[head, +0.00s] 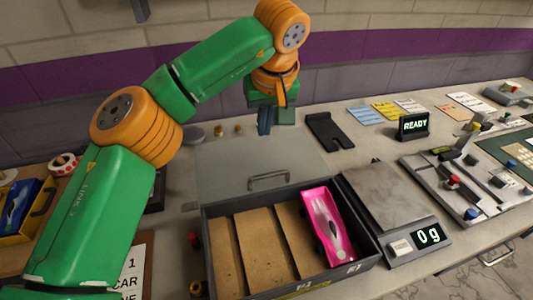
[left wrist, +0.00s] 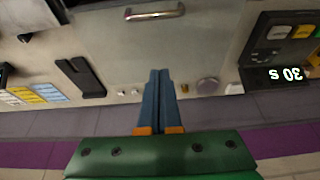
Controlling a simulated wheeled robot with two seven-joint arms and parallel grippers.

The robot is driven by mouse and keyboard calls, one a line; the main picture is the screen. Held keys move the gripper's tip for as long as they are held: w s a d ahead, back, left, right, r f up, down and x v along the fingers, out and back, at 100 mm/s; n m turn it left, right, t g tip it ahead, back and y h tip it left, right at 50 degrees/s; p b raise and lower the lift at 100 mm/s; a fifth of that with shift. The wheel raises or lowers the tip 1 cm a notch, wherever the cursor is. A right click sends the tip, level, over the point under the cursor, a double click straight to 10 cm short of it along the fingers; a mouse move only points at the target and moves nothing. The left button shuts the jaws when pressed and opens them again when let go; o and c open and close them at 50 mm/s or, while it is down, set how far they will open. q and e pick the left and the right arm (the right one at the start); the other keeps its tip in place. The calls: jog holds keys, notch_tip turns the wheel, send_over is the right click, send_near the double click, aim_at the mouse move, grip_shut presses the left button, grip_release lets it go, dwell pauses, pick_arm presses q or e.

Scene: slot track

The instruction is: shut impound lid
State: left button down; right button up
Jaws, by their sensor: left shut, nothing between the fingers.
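The impound box (head: 205,235) is a dark open-topped tray at the front middle in the head view, with brown boards inside. A pink car (head: 328,225) lies in its right side. Behind the box is a flat, pale grey, see-through-looking lid (head: 230,160) with a metal handle (head: 268,181) close to the box's back edge; the box is uncovered. The lid (left wrist: 150,45) and handle (left wrist: 155,12) also show in the left wrist view. My left gripper (head: 264,130) is shut and empty, pointing down near the lid's far edge, apart from the handle. My right gripper is not in view.
A scale (head: 385,205) reading 0 g stands right of the box. A black stand (head: 328,130), coloured cards (head: 385,111) and a READY sign (head: 413,125) lie behind it. Small knobs (head: 238,130) stand by the lid's far edge. A yellow bin (head: 25,210) is at left.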

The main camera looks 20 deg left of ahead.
aim_at(266, 181)
pick_arm(q)
jog(key=x, duration=0.9)
jog(key=shift+s+d+f+p, duration=0.1)
jog(key=shift+p, duration=0.25)
jog(key=s+d, duration=0.2)
jog(key=s, duration=0.1)
jog(key=shift+s+d+f+p, duration=0.1)
jog(key=shift+s+d+p, duration=0.1)
jog(key=shift+s+p, duration=0.1)
jog(key=shift+f, duration=0.1)
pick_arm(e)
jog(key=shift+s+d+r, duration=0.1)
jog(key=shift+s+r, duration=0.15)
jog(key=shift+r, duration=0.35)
pick_arm(q)
jog(key=shift+w, duration=0.1)
